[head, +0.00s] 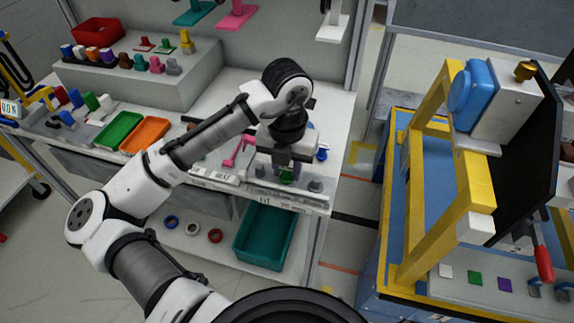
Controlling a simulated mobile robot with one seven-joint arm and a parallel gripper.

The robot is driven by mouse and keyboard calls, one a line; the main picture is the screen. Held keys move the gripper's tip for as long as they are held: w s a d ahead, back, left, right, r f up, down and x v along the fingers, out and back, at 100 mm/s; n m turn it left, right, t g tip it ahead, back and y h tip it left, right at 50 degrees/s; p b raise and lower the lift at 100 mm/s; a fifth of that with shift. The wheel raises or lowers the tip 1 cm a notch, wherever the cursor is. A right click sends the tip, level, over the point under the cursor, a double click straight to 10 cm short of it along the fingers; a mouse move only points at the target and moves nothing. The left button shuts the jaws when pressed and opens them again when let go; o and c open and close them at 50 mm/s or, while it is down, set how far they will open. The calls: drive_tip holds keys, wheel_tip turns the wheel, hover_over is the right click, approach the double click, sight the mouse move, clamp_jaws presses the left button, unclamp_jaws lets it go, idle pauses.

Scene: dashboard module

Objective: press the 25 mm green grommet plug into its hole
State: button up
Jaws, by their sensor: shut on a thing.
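My gripper (286,166) is over the front right part of the white bench, pointing down. It is shut on a small green piece, which I take to be the green grommet plug (287,176); it shows just below the fingers, close to a grey strip at the bench's front edge. Whether the plug touches that strip is too small to tell. The dashboard module, seen as a dark panel (527,150) on a yellow frame (410,200), stands at the right, well apart from my gripper. I cannot make out the plug's hole.
Green (119,130) and orange (146,134) trays lie on the bench left of my arm. A grey step (140,75) carries several coloured parts and a red bin (97,31). A teal bin (265,237) is on the lower shelf. A floor gap separates bench and yellow frame.

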drive_tip(key=o, duration=0.9)
drive_tip(key=shift+f, duration=0.1)
drive_tip(key=shift+o, duration=0.2)
wheel_tip(320, 180, up, 14)
drive_tip(key=shift+f, duration=0.1)
drive_tip(key=shift+c, duration=0.2)
